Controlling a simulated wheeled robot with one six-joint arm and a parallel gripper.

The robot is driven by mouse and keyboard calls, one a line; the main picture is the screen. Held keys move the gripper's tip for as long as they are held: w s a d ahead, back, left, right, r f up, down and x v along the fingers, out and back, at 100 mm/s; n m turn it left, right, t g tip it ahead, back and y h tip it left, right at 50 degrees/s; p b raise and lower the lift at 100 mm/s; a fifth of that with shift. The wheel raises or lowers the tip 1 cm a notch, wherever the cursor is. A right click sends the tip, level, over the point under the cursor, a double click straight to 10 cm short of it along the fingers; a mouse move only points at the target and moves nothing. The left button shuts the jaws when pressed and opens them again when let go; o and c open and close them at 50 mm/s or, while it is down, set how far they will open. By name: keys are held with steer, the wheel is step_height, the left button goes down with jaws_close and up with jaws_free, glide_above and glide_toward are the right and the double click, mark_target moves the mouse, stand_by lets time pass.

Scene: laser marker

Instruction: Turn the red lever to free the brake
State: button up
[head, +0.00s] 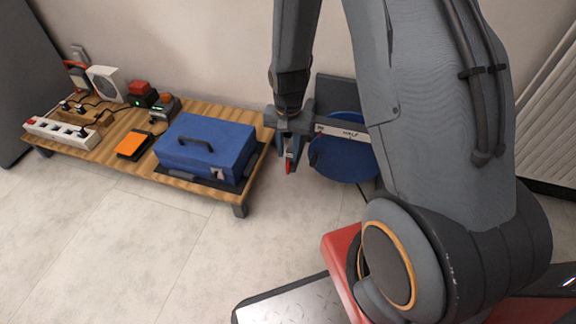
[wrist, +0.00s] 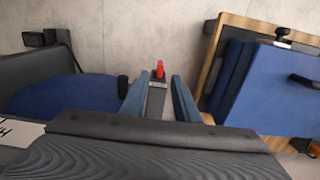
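The red lever tip (head: 289,166) shows just below my gripper (head: 290,148) in the head view. In the wrist view the red tip (wrist: 159,69) stands at the far end of a grey bar, between the two fingers of my gripper (wrist: 158,84). The fingers are apart, with a visible gap on each side of the lever; I cannot tell how deep it sits between them. A blue round disc (head: 332,168) is just right of the gripper and partly hidden by my arm; it also shows at left in the wrist view (wrist: 70,98).
A low wooden table (head: 110,160) stands left of the gripper. It holds a blue case (head: 205,148), an orange-topped device (head: 133,145), a white power strip (head: 62,132) and small boxes. The wall is close behind. Tiled floor (head: 130,240) in front is clear.

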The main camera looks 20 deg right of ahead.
mark_target(288, 162)
step_height(288, 162, down, 7)
steer(key=b, duration=0.3)
steer(key=shift+r, duration=0.15)
steer(key=shift+c, duration=0.4)
jaws_close()
